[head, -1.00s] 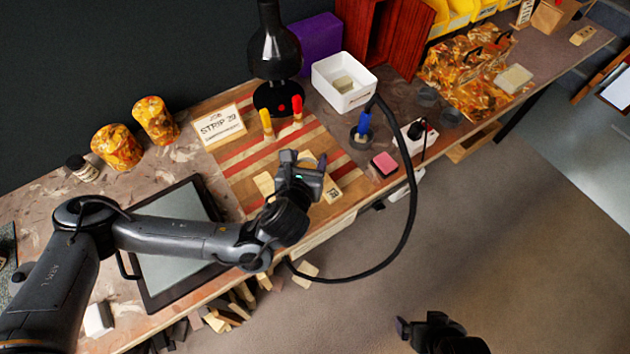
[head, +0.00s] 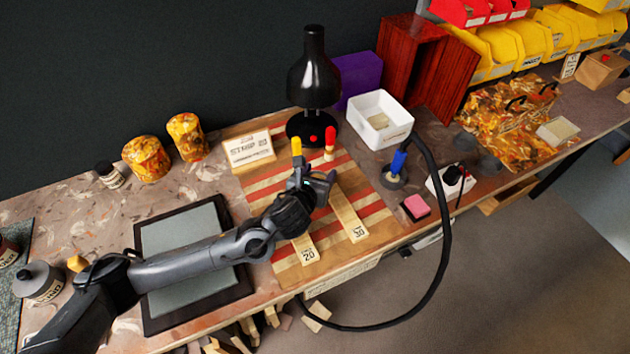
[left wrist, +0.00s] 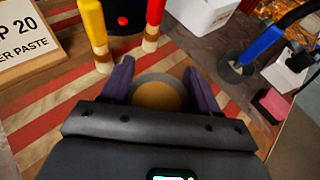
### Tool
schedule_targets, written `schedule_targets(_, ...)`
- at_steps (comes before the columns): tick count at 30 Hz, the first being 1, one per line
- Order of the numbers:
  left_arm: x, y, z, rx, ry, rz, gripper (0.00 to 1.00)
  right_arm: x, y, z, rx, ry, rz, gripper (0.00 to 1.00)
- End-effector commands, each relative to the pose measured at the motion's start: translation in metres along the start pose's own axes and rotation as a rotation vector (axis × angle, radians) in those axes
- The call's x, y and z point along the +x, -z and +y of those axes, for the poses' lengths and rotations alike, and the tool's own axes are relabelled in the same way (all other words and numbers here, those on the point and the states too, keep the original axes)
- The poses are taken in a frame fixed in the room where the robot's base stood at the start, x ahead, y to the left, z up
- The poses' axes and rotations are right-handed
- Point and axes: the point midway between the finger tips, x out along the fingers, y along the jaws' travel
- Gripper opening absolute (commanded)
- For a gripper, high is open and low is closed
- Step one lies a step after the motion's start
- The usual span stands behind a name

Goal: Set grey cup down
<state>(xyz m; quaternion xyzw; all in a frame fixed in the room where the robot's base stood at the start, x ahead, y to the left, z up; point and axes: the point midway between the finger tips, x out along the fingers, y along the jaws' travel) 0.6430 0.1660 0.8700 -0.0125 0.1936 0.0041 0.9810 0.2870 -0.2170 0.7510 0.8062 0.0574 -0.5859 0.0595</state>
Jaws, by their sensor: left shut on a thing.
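My left gripper (head: 314,184) is over the striped wooden board (head: 262,192), just in front of the yellow-handled and red-handled tools. In the left wrist view its two fingers (left wrist: 157,70) are closed around a round grey cup (left wrist: 158,95) with a tan inside. The cup's rim shows between the fingers, and its lower part is hidden by the gripper body. I cannot tell whether its base touches the board. In the head view the gripper mostly hides the cup. My right gripper is out of view.
The yellow-handled tool (head: 296,147) and red-handled tool (head: 330,142) stand close behind the gripper. A label block (head: 249,150) is to their left. A black lamp (head: 313,80) and white tub (head: 379,118) stand behind.

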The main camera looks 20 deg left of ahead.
Motion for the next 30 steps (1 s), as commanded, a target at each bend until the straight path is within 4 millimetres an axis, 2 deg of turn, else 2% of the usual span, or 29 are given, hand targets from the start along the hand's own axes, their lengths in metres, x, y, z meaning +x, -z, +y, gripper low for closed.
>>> schedule_targets(4, 0.015, 0.005, 0.011, -0.001, -0.002, 0.0, 0.2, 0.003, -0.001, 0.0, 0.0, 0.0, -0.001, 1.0)
schedule_targets(11, 0.021, 0.009, 0.015, 0.0, 0.001, 0.0, 0.2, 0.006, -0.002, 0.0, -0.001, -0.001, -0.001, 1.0)
schedule_targets(20, 0.034, 0.041, 0.015, -0.001, 0.001, 0.0, 0.2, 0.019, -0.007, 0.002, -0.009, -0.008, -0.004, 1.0)
schedule_targets(30, 0.034, 0.043, 0.016, 0.0, 0.001, -0.002, 0.2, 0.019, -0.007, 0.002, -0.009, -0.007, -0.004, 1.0)
